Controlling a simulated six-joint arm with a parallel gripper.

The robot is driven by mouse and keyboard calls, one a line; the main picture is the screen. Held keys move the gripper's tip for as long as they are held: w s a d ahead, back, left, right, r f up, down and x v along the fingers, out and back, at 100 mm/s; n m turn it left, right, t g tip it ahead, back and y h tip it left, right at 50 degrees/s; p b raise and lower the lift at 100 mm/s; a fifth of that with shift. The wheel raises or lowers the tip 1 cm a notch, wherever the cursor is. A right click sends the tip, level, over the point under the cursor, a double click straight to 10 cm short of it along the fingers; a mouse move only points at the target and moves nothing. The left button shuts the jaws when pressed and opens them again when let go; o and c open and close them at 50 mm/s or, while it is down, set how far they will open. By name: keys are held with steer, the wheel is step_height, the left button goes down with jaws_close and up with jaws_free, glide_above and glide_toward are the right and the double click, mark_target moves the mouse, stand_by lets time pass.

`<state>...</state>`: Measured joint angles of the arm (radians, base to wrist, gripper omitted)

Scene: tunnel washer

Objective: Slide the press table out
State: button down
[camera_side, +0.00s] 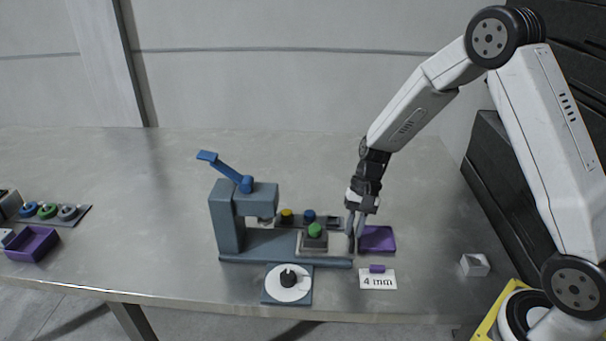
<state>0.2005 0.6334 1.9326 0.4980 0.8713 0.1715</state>
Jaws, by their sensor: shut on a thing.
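The press (228,218) is a blue-grey C-shaped frame with a blue lever raised at its top left, standing on a long base rail. The press table (339,244) is a light grey plate on the right part of that rail, to the right of the press head. A green-topped piece on a grey block (315,240) sits on it. My gripper (354,236) points down at the right end of the press table and is shut on it there. The fingers hide the exact part held.
A purple tray (378,239) lies just right of my gripper. In front are a "4 mm" card (378,281) and a white dial (288,283). A rack with yellow and blue pieces (308,217) stands behind. A grey block (474,264) lies farther right.

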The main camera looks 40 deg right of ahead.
steer(key=shift+s+d, duration=0.15)
steer(key=shift+d, duration=0.05)
steer(key=c, duration=0.9)
jaws_free()
steer(key=shift+o, duration=1.3)
steer(key=shift+r, duration=0.1)
steer(key=v, duration=0.7)
steer(key=shift+r, duration=0.35)
steer(key=shift+d, duration=0.1)
steer(key=s+a+n+t+h, duration=0.4)
steer(key=s+n, duration=0.4)
steer(key=s, duration=0.3)
steer(key=shift+s+a+f+n+h, duration=0.2)
steer(key=shift+a+n+h, duration=0.1)
steer(key=shift+a+h, duration=0.1)
